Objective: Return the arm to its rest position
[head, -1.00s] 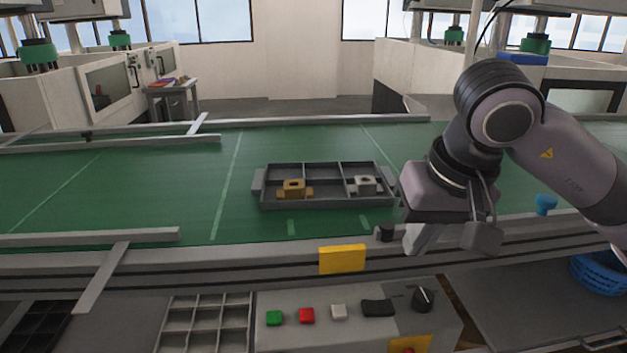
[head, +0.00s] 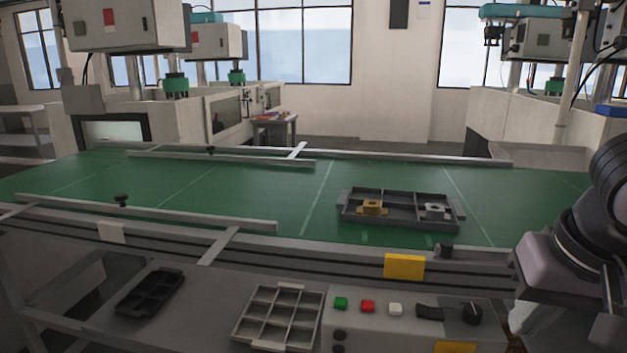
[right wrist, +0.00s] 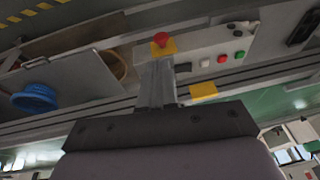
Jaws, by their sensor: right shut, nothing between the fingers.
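My right gripper (head: 520,318) is at the right edge of the head view, beside the right end of the control panel and in front of the conveyor. Its arm is partly cut off by the picture's edge. In the right wrist view the fingers of my right gripper (right wrist: 158,85) are together with nothing between them. My left gripper is in neither view.
A grey divided tray (head: 400,222) on the green conveyor (head: 250,200) holds a brass part (head: 372,207) and a silver part (head: 436,211). The control panel (head: 370,330), a light tray (head: 262,337) and a black tray (head: 150,292) are in front.

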